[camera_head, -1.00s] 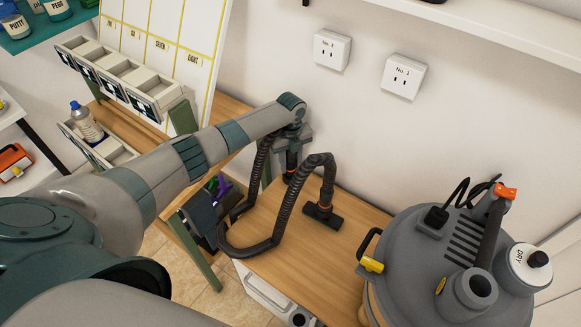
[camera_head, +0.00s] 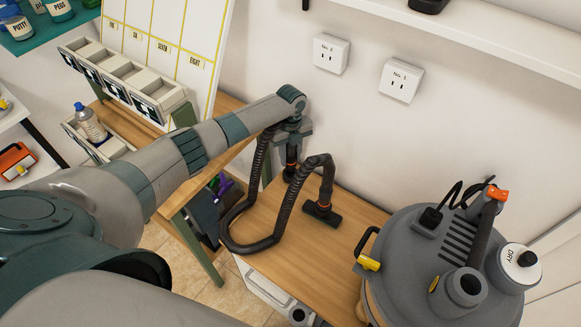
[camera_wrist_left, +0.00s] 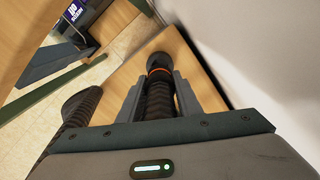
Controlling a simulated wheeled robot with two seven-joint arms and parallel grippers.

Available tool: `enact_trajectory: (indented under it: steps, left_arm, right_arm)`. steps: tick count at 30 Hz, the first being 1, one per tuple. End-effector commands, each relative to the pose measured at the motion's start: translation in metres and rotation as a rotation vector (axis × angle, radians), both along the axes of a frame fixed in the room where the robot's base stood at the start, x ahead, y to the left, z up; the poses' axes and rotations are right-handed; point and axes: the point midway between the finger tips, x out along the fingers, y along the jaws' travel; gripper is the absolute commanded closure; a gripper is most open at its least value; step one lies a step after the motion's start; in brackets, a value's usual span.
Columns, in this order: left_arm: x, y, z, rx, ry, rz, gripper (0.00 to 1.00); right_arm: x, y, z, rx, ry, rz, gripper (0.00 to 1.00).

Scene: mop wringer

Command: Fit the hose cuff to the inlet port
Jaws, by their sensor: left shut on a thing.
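My left gripper (camera_head: 291,158) is shut on the end of the dark ribbed hose (camera_head: 256,185), by the wall over the wooden bench. In the left wrist view, the fingers (camera_wrist_left: 160,95) lie on either side of the hose. The hose cuff (camera_wrist_left: 159,64), black with an orange ring, sticks out beyond the fingertips; it points down toward the bench. A grey vacuum (camera_head: 405,250) stands at the right, apart from the cuff. Its lid has a short round port (camera_head: 468,286) with a dark opening. My right gripper is not in view.
The wooden bench (camera_head: 285,262) is clear between the hose and the vacuum. The wall with two sockets (camera_head: 401,80) rises close behind my left gripper.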

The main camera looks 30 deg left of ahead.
Motion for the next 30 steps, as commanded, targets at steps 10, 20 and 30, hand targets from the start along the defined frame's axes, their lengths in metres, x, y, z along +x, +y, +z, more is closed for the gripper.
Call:
enact_trajectory:
  steps: [10, 20, 30]
  left_arm:
    - [0.000, 0.000, 0.001, 0.000, 0.000, 0.003, 0.90]
    - [0.004, -0.016, 0.025, 0.000, -0.003, 0.141, 0.90]
    - [0.000, -0.050, 0.077, 0.000, -0.003, 0.466, 0.90]
  right_arm:
    - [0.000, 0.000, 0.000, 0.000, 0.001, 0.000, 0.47]
    - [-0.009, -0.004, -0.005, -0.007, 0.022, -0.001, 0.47]
    - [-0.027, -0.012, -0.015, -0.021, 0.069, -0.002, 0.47]
